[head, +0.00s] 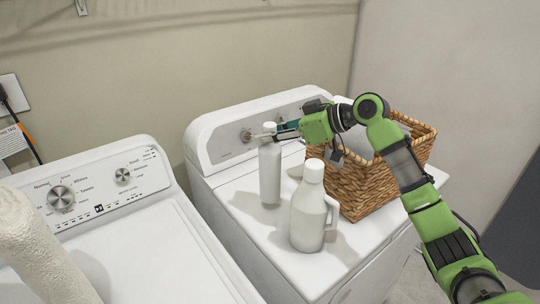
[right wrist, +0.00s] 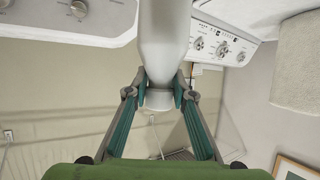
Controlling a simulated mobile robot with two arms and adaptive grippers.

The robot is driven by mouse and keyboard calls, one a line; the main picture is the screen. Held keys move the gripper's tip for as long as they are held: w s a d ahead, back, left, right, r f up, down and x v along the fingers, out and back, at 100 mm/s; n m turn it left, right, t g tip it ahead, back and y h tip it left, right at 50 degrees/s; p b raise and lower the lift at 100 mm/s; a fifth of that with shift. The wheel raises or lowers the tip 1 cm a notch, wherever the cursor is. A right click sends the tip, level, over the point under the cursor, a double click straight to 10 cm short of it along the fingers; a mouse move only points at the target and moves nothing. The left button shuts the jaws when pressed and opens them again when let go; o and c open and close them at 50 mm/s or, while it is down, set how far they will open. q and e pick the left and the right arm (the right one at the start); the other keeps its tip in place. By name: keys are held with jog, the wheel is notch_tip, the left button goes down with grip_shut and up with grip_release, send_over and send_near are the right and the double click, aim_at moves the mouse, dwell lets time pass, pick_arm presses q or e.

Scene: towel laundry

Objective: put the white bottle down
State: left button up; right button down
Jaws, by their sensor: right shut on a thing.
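A slim white bottle (head: 270,172) is upright over the top of the right-hand machine, and its base is on or very close to that surface; I cannot tell which. My right gripper (head: 272,134) comes in from the right and is shut on the bottle's cap end. In the right wrist view my right gripper (right wrist: 159,92) has a finger on each side of the cap, and the bottle (right wrist: 164,35) runs up out of the picture. My left gripper is not in view.
A white jug (head: 308,215) with a handle stands right in front of the bottle. A wicker basket (head: 365,185) is behind it at the right. The right-hand machine (head: 240,215) has bare top at its left front. A rolled white towel (head: 35,245) is over the left machine (head: 165,260).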

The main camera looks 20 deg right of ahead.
aim_at(279, 148)
jog(key=shift+f+p, duration=0.5)
jog(key=shift+f, duration=1.5)
jog(key=shift+f, duration=0.2)
jog(key=c, duration=1.7)
grip_release()
jog(key=shift+f, duration=0.1)
